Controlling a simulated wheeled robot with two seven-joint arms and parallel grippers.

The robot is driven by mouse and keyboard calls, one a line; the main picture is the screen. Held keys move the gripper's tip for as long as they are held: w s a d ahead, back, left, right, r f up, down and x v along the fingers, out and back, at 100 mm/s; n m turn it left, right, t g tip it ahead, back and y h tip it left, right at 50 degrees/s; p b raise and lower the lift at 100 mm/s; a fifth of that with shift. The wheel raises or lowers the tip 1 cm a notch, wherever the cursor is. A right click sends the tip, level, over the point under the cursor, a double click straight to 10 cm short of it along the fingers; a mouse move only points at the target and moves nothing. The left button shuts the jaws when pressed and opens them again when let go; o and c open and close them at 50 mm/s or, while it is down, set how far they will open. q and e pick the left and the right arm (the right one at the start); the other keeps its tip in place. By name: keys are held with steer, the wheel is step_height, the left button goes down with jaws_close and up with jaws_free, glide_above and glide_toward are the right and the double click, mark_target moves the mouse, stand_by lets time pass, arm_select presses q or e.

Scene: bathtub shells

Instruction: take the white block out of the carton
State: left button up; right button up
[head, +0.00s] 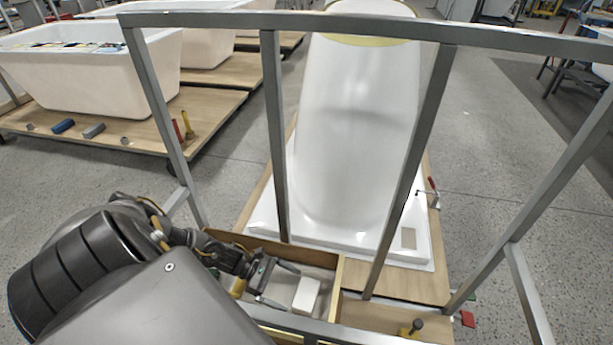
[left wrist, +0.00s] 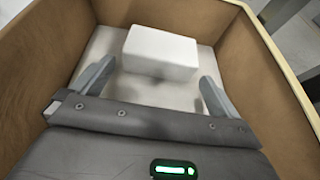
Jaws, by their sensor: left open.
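The white block (head: 306,295) lies inside the open brown carton (head: 338,272) in the head view. In the left wrist view the block (left wrist: 160,52) rests on the pale carton floor, near the far wall. The carton's brown walls (left wrist: 265,85) rise around it. My left gripper (head: 277,285) is inside the carton, just left of the block in the head view. In the left wrist view its two fingers (left wrist: 155,85) are spread apart, one on each side of the block's near face, with nothing between them. My right gripper is not in view.
A grey metal frame (head: 350,22) with upright bars stands around the carton. A white tub shell (head: 355,120) on a wooden board stands behind it. A yellow-handled tool (head: 413,327) is right of the carton. Another tub (head: 90,75) on a wooden platform is at left.

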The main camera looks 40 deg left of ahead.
mark_target(299, 294)
arm_select(q)
steer(key=x, duration=0.4)
steer(key=shift+w+d+f, duration=0.1)
steer(key=shift+w+d, duration=0.1)
steer(key=shift+d, duration=0.1)
steer(key=shift+c, duration=0.8)
steer(key=c, duration=0.5)
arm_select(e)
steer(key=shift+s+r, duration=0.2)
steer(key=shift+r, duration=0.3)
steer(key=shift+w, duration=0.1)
